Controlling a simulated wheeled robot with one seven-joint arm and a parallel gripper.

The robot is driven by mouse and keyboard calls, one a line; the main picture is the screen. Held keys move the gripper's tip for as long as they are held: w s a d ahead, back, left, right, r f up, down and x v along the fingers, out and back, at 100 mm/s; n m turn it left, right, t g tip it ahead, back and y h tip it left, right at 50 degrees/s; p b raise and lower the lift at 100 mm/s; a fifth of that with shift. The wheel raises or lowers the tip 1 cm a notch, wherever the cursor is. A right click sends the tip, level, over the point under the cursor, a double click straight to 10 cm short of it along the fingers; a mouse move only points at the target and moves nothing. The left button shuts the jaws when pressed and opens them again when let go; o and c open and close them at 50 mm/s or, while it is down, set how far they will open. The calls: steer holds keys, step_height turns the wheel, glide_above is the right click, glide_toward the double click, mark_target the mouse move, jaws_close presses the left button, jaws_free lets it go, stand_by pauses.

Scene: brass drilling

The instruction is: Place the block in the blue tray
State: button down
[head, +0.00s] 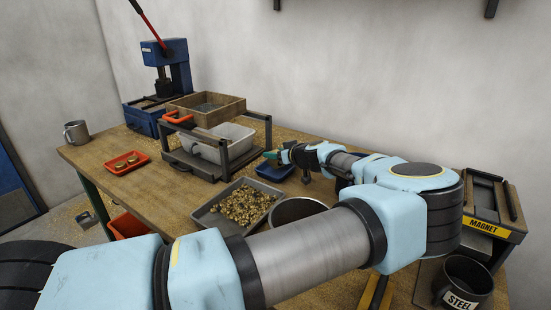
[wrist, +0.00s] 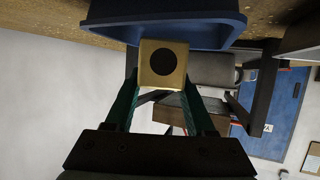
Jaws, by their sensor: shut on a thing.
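The brass block (wrist: 162,64), square with a dark round hole in its face, is between the green fingertips of my gripper (wrist: 162,80) in the wrist view. My gripper is shut on it. The blue tray (wrist: 165,33) shows just beyond the block, its rim overlapping the block's upper edge in the picture. In the head view my gripper (head: 271,154) is close to the small blue tray (head: 275,172), at its far left side. The block is hard to make out there. I cannot tell whether block and tray touch.
A sieve frame (head: 207,107) over a white bin (head: 215,142) stands left of my gripper. A metal tray of brass chips (head: 205,217) and a round pan (head: 298,208) are nearer. An orange tray (head: 126,163) with brass pieces and a mug (head: 76,132) are at left.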

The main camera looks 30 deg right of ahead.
steer(key=shift+f+p, duration=0.35)
steer(key=shift+f, duration=0.9)
steer(key=shift+f, duration=0.1)
steer(key=shift+c, duration=1.2)
jaws_free()
steer(key=b+v, duration=0.5)
steer(key=v, duration=0.6)
steer(key=shift+s+r, duration=0.25)
steer(key=shift+s, duration=0.2)
